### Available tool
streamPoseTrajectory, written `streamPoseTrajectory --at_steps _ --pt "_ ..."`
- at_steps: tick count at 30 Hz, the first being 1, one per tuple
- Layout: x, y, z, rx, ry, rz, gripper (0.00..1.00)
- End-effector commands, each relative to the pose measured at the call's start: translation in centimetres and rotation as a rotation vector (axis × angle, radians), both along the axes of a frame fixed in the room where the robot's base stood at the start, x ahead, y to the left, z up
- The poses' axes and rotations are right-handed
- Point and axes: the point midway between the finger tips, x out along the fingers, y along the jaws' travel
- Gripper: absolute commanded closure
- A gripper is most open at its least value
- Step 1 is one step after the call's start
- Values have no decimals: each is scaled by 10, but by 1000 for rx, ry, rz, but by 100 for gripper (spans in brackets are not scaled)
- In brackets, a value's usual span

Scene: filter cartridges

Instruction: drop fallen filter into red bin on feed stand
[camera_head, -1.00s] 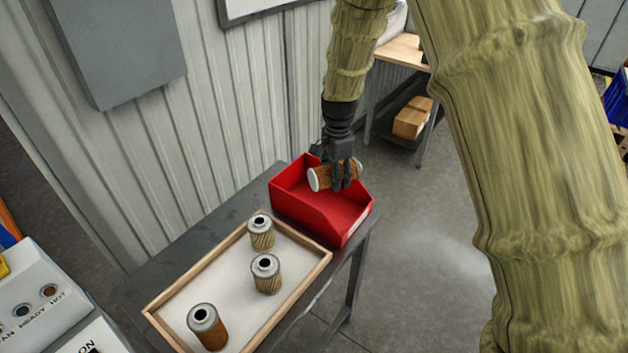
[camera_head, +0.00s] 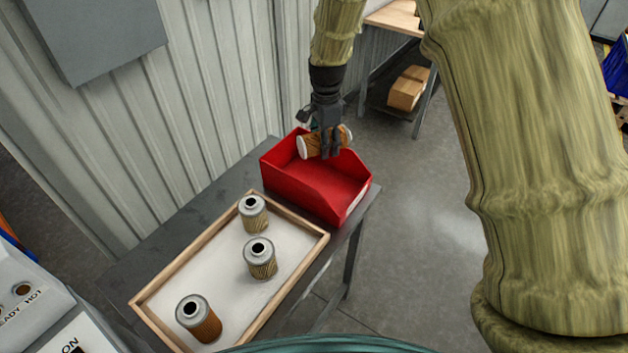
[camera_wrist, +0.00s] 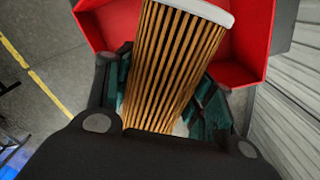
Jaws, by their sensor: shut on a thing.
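My gripper (camera_head: 329,146) is shut on a filter (camera_head: 314,143), a pleated brown cartridge with white end caps, held on its side. In the head view it is over the back part of the red bin (camera_head: 308,192), near the rim; how high above the floor of the bin I cannot tell exactly. In the wrist view the filter (camera_wrist: 177,62) lies between the fingers, one white cap at the top, with red bin walls (camera_wrist: 258,38) on both sides behind it. The bin stands at the far end of the grey feed stand (camera_head: 213,200).
A wood-rimmed tray (camera_head: 213,252) beside the bin holds three upright filters (camera_head: 253,214), (camera_head: 260,258), (camera_head: 199,318). A ribbed wall (camera_head: 200,90) runs along the stand's left. A workbench with a cardboard box (camera_head: 407,89) is at the back. Floor right of the stand is clear.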

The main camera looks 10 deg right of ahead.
Motion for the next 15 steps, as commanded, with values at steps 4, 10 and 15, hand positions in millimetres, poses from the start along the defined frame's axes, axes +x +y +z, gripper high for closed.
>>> streamPoseTrajectory --at_steps 4,10,15 --pt "0 -1 -10 0 -1 -1 73" --pt "0 -1 -11 0 -1 0 73" --pt "0 -1 -10 0 -1 0 34"
